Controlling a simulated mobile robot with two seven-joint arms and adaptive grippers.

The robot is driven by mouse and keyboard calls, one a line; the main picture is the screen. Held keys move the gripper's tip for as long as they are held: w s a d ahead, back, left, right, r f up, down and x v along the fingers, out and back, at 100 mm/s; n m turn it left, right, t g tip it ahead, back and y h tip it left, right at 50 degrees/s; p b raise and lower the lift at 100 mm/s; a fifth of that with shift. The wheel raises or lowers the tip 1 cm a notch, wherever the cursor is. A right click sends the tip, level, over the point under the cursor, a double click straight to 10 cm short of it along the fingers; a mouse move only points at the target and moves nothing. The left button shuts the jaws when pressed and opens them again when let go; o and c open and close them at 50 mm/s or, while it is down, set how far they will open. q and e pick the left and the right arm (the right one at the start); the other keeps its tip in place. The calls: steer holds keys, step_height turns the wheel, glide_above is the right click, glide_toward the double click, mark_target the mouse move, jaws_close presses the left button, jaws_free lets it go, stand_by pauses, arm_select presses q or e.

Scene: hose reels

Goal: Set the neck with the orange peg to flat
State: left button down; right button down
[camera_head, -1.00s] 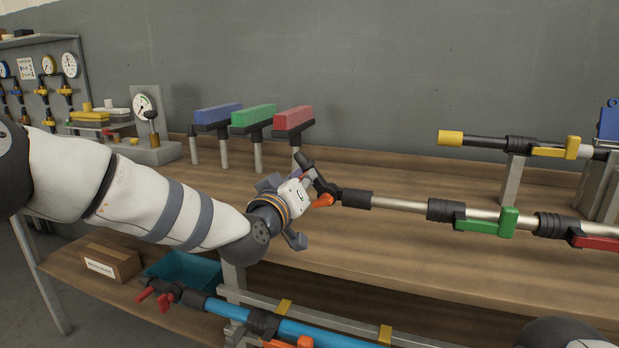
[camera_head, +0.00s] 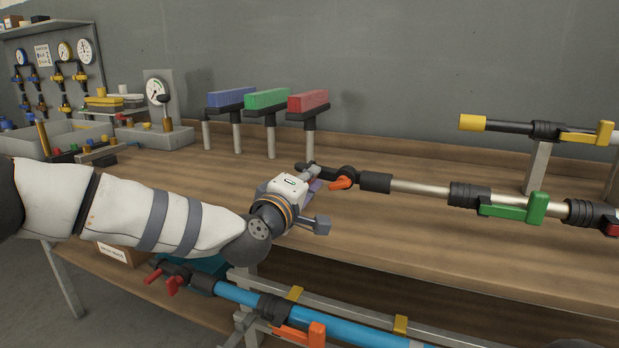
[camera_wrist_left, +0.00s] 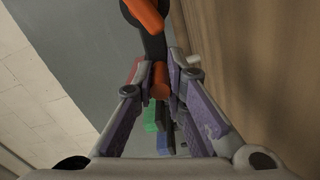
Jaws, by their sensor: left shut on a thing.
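The black neck (camera_head: 322,170) sits at the left end of a silver pole (camera_head: 420,187) above the bench. An orange peg or lever (camera_head: 341,183) shows at its joint. The neck looks close to level, with a slight bend at the joint. In the left wrist view the neck (camera_wrist_left: 155,46) comes in from the top to the fingertips (camera_wrist_left: 163,68). An orange piece shows between the fingers there. My right gripper is out of view.
Blue, green and red blocks on posts (camera_head: 267,98) stand behind the neck. Green (camera_head: 520,207) and yellow (camera_head: 590,136) levers sit on poles to the right. A blue pole (camera_head: 350,318) runs below the bench front.

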arm_select(q)
steer(key=shift+d+f+n, duration=0.1)
steer(key=shift+f+n, duration=0.2)
steer(key=shift+f, duration=0.1)
steer(key=c, duration=1.7)
jaws_free()
steer(key=shift+o, duration=0.5)
steer(key=shift+w, duration=0.15)
steer(key=v, duration=1.2)
steer(key=shift+r, duration=0.1)
